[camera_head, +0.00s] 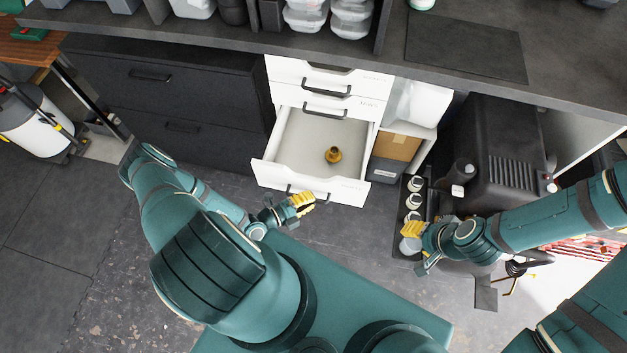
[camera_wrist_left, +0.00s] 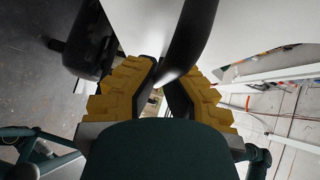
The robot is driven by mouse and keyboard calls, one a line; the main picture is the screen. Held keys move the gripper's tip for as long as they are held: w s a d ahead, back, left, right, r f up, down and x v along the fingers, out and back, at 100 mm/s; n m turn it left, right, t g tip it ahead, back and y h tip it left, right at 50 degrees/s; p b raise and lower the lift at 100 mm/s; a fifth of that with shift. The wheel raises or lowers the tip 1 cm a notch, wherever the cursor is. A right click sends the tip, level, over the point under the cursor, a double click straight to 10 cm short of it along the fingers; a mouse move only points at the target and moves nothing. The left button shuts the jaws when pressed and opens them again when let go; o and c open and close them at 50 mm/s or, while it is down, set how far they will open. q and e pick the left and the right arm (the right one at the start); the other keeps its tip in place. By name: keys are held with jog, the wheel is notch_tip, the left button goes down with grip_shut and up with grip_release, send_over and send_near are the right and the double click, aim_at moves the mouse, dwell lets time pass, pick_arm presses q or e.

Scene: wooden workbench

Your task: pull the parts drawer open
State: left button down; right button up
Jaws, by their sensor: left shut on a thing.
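The parts drawer (camera_head: 290,175) is the lowest drawer shown of the white cabinet and stands well out from it, its inside in view. A small brass-coloured part (camera_head: 333,155) rests on its floor, right of the middle. My left gripper (camera_head: 302,204) is at the drawer's front, at its dark handle (camera_head: 292,190). In the left wrist view my left gripper's yellow-padded fingers (camera_wrist_left: 167,85) are shut on the black handle bar (camera_wrist_left: 188,42), close to the white drawer front. My right gripper (camera_head: 412,243) is apart from the drawer, to its right; its finger gap is unclear.
Two other white drawers (camera_head: 325,102) above are closed. Dark drawers (camera_head: 165,100) stand to the left. A shelf with a cardboard box (camera_head: 397,146) and a black machine (camera_head: 497,150) are to the right. Grey floor (camera_head: 345,228) is clear in front of the drawer.

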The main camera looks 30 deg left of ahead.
pick_arm(q)
jog(key=shift+s+d, duration=0.25)
jog(key=shift+s, duration=0.45)
jog(key=shift+s+d, duration=0.3)
jog(key=shift+s, duration=0.35)
jog(key=shift+s+d, duration=0.25)
jog(key=shift+s, duration=0.45)
jog(key=c, duration=1)
grip_release()
jog(key=shift+w+a, duration=0.1)
jog(key=v, duration=1.2)
